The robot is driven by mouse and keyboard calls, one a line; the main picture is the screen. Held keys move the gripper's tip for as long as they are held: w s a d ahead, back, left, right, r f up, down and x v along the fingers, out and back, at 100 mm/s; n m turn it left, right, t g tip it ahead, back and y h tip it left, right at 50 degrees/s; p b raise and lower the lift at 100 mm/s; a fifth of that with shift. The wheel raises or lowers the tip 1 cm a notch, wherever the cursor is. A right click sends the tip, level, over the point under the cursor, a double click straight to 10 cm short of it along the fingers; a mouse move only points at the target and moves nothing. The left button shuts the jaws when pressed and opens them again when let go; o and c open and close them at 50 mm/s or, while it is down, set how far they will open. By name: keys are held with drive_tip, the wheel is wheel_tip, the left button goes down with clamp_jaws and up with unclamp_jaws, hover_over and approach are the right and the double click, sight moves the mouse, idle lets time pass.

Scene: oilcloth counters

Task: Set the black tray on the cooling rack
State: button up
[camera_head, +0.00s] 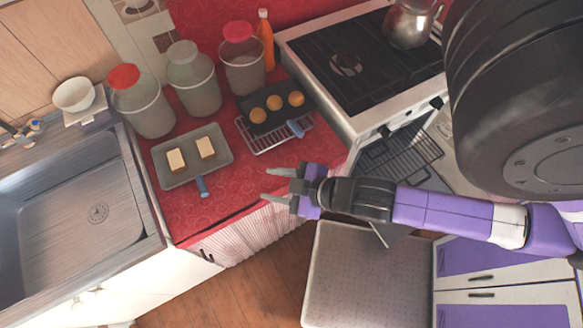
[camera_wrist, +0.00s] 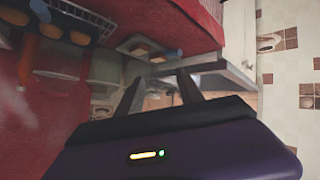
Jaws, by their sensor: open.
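The black tray (camera_head: 261,100) holds three round golden buns and has a blue handle (camera_head: 296,128) at its front right. It sits over the wire cooling rack (camera_head: 262,142), whose front part shows from under it; it appears to rest on the rack, though the contact underneath is hidden. In the wrist view the rack (camera_wrist: 88,17) and buns show at the upper left. My gripper (camera_head: 272,184) is open and empty, in front of the rack near the counter's front edge, apart from the tray and handle. Its fingers also show in the wrist view (camera_wrist: 158,88).
A grey tray (camera_head: 180,178) with two pale blocks and a blue handle lies left on the red counter. Lidded jars (camera_head: 195,88) and an orange bottle (camera_head: 265,40) stand behind. The stove (camera_head: 340,100) is right, the sink (camera_head: 80,215) left.

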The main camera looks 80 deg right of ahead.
drive_tip(key=s+a+r+t+y, duration=0.1)
drive_tip(key=s+a+r+t, duration=0.1)
drive_tip(key=r, duration=0.4)
drive_tip(key=s+a+r+m+t+y, duration=0.1)
drive_tip(key=s+a+r+t, duration=0.1)
drive_tip(key=a+r, duration=0.4)
drive_tip(key=shift+s+a+r+m+y, duration=0.35)
drive_tip(key=shift+s+r, duration=0.25)
drive_tip(key=shift+s, duration=0.3)
wheel_tip(320, 180, down, 8)
drive_tip(key=b, duration=0.8)
